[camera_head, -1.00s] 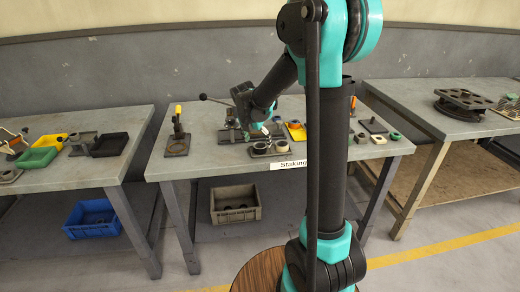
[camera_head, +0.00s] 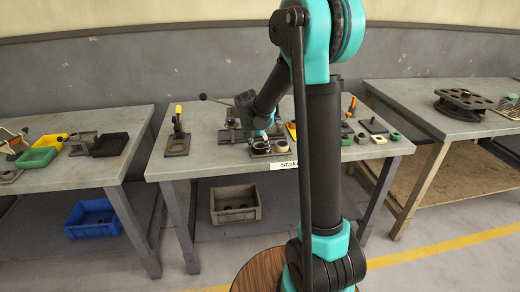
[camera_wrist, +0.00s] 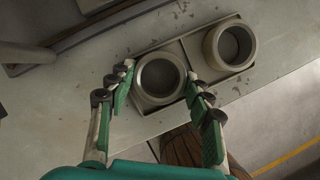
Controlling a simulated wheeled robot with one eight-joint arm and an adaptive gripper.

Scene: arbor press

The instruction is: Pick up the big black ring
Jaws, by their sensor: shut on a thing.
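The big black ring (camera_head: 259,147) sits at the left end of a flat two-place plate (camera_head: 271,156) near the bench's front edge. In the wrist view this ring (camera_wrist: 140,84) looks grey-brown with a dark hollow. My gripper (camera_wrist: 158,80) has its fingers on either side of it, shut on it. A similar, lighter ring (camera_wrist: 210,47) stands at the plate's right end, close to my right finger; it also shows in the head view (camera_head: 282,146). The held ring appears still on or just above the plate; I cannot tell which. My gripper (camera_head: 265,134) is small and partly hidden in the head view.
A press with a long lever (camera_head: 216,100) stands behind the plate. A yellow-handled tool (camera_head: 178,133) is at the bench's left. Small parts and a green ring (camera_head: 395,136) lie at the right, partly behind my arm. Bare bench top (camera_head: 212,160) lies left of the plate.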

